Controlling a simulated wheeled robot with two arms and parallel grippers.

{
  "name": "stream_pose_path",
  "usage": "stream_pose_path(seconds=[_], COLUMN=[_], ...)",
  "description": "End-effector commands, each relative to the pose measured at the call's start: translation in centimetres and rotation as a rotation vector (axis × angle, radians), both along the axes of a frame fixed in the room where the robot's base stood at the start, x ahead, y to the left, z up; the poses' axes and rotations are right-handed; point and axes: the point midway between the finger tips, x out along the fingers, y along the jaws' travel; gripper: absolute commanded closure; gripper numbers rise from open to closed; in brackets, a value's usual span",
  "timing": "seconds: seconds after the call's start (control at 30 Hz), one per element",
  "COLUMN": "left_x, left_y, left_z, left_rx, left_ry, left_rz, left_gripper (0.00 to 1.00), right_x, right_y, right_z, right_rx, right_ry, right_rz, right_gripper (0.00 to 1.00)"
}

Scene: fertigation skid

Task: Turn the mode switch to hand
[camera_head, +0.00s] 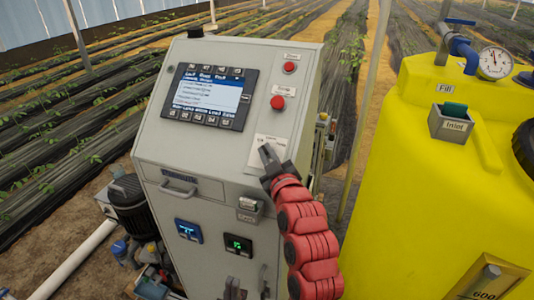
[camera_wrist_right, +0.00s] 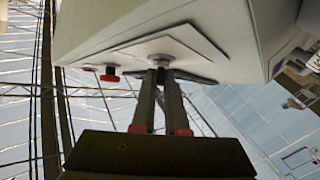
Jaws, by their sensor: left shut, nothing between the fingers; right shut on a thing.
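The mode switch sits on a white label plate (camera_head: 281,142) at the lower right of the grey cabinet's sloped panel. My right gripper (camera_head: 267,151) reaches it from below and covers the switch in the head view. The switch's marked position cannot be read.
The grey cabinet (camera_head: 160,135) carries a screen (camera_head: 209,96), a red button (camera_head: 278,102) and a smaller red button (camera_head: 290,67) above the plate. A yellow tank (camera_head: 420,150) stands close on the right. A drawer handle (camera_head: 178,188) juts out at left.

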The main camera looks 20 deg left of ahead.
Motion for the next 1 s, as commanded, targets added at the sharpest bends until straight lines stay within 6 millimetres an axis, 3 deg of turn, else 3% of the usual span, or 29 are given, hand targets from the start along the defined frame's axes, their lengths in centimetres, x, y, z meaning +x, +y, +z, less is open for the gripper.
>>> stream_pose_path(seconds=[0.57, 0.77, 1.0], left_x=[0.0, 0.0, 0.0], left_y=[0.0, 0.0, 0.0], left_z=[-1.4, -5.1, -12.2], left_rx=[0.000, 0.000, 0.000], left_ry=[0.000, 0.000, 0.000], left_rz=[0.000, 0.000, 0.000], left_gripper=[1.00, 1.00, 1.00], right_x=[-0.2, -0.3, -0.3], right_y=[0.3, 0.6, 0.7], right_z=[-0.8, -1.5, -2.0], right_rx=[0.094, 0.202, 0.321], right_ry=[0.003, -0.001, -0.011], right_rz=[-0.107, -0.222, -0.354], right_gripper=[1.00, 1.00, 1.00])
